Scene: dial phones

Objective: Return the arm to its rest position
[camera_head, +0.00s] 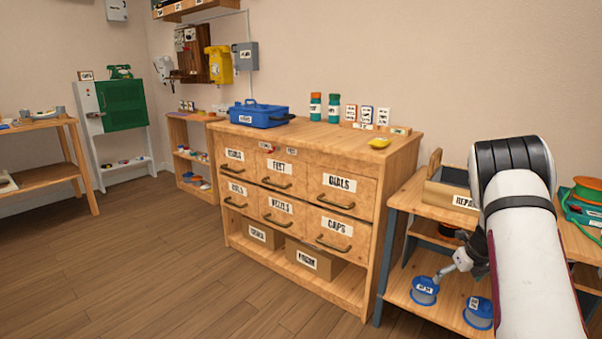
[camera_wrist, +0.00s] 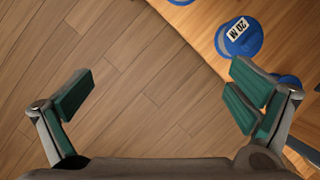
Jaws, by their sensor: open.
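My arm (camera_head: 522,240) reaches in at the right of the head view, its white link and black joint in front of the low shelf unit. My gripper (camera_wrist: 160,96) is open and empty in the wrist view, its two green-padded fingers wide apart over the wood floor. Part of the gripper's end shows small in the head view, close to a blue-lidded tub (camera_head: 424,288); the arm hides the rest. A blue labelled tub (camera_wrist: 240,38) lies beyond the right finger in the wrist view. I cannot tell whether that finger touches anything.
The low shelf unit (camera_head: 398,283) holds the tubs, with a second blue tub (camera_head: 478,310) nearby and a wooden box (camera_head: 452,193) on top. A drawer cabinet (camera_head: 386,170) stands left of it, bearing a blue toolbox (camera_head: 262,117). The floor (camera_head: 130,255) at left is clear.

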